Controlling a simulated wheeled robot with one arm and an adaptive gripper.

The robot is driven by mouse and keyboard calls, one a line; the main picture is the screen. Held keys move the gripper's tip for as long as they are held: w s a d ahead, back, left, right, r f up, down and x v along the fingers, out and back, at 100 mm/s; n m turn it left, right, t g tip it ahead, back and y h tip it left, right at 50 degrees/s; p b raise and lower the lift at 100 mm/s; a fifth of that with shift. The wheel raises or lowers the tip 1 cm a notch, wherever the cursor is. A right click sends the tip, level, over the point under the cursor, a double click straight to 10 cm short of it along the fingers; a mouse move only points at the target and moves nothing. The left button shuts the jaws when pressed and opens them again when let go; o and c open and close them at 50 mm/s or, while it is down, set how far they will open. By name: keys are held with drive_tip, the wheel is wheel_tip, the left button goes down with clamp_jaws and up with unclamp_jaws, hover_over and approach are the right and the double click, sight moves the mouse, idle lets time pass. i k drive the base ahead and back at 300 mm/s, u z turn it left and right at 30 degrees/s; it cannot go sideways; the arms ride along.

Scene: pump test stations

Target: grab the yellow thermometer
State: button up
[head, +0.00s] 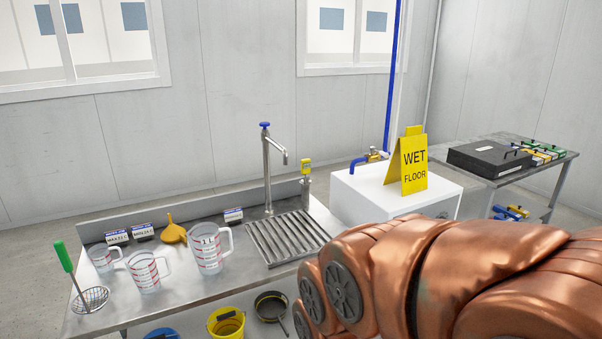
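A small yellow device with a dark face (306,166), which looks like the yellow thermometer, stands upright at the back right of the steel sink counter. It tops a short grey post or holder beside the drain grate; its lower part is too small to make out. My copper-coloured arm fills the lower right of the head view. My gripper is out of view, so its state and its distance from the device do not show.
The steel counter (185,290) holds measuring jugs (209,249), a yellow funnel (173,234), a green-handled strainer (90,299) and a tall blue-topped tap (267,165). A yellow wet floor sign (414,170) stands on a white cabinet (365,195) to the right.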

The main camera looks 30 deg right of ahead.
sight(306, 163)
drive_tip(key=z, duration=0.75)
drive_tip(key=i, duration=1.7)
drive_tip(key=u, duration=0.45)
drive_tip(key=i, duration=0.35)
drive_tip(key=u, duration=0.4)
